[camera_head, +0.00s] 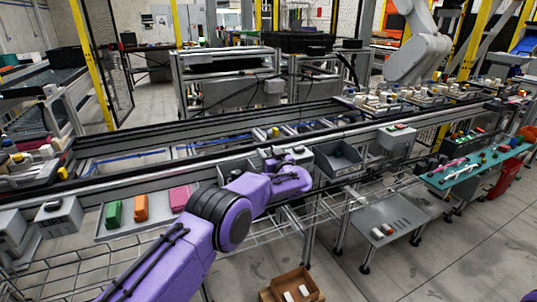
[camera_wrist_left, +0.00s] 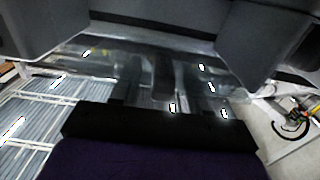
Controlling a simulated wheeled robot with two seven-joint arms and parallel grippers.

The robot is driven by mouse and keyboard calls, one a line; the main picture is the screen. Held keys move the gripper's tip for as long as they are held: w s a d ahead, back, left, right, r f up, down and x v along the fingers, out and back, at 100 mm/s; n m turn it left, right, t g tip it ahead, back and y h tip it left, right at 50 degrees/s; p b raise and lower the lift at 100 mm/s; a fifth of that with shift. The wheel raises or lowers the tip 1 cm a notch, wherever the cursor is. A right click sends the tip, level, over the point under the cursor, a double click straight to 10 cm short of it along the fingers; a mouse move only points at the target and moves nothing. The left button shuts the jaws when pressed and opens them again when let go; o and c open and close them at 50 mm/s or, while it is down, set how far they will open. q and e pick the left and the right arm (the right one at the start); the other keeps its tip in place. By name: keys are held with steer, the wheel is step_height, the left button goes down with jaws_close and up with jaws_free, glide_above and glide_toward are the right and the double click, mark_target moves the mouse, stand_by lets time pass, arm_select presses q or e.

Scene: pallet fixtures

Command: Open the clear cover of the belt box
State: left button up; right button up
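My left arm, purple with black joints, reaches up from the bottom of the head view to the near side of the conveyor. Its gripper (camera_head: 284,158) is at a small grey box (camera_head: 237,169) on the near rail, which I take to be the belt box; the arm hides much of it. In the left wrist view a clear, shiny surface (camera_wrist_left: 95,64) with bright glints lies close in front of the gripper (camera_wrist_left: 160,84), under a dark grey body. I cannot tell whether the fingers touch it or how far apart they are. My right gripper is not in view.
A grey bin (camera_head: 338,158) hangs right of the gripper. A grey button box (camera_head: 397,132) is farther right. A tray with green, orange and pink blocks (camera_head: 140,208) is at left. A cardboard box (camera_head: 292,286) stands on the floor below, with clear floor to its right.

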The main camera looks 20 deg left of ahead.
arm_select(q)
steer(key=v, duration=1)
steer(key=shift+s+d+b, duration=0.2)
steer(key=shift+d+b, duration=0.05)
steer(key=shift+b, duration=0.05)
